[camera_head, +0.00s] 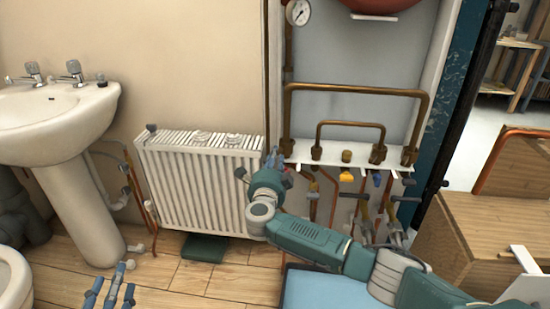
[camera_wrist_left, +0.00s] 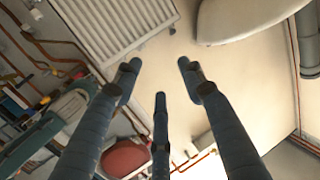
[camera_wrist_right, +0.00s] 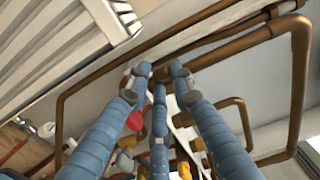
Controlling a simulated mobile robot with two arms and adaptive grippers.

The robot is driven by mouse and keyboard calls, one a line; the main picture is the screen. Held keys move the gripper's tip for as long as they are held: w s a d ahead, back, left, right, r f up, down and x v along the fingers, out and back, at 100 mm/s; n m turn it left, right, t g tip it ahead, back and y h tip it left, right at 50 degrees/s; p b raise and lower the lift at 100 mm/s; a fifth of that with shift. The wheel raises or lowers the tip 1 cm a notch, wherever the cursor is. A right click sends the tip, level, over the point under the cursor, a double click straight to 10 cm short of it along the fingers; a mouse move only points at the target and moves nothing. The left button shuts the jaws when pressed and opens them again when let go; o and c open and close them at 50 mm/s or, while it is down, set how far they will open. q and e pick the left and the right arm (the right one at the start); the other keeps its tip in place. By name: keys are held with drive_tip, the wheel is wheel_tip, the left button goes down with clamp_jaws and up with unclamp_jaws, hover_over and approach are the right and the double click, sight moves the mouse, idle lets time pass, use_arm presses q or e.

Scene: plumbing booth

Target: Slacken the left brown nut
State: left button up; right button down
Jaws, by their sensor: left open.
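The left brown nut (camera_head: 288,147) sits at the foot of the tall brown pipe loop, at the left end of the white bracket. My right gripper (camera_head: 276,157) is right beside it and partly covers it. In the right wrist view the fingertips (camera_wrist_right: 160,76) are around the end of the brown pipe, with a narrow gap between them. I cannot tell whether they touch the nut. My left gripper (camera_head: 112,286) is low over the floor at the left, empty; its fingers are spread in the left wrist view (camera_wrist_left: 158,80).
More brown nuts (camera_head: 378,153) sit along the white bracket (camera_head: 346,150). A yellow valve (camera_head: 346,177) hangs below it. A white radiator (camera_head: 200,180) stands to the left, and a sink (camera_head: 60,125) further left.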

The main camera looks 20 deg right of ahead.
drive_tip(key=shift+w+r, duration=0.1)
drive_tip(key=shift+r, duration=0.25)
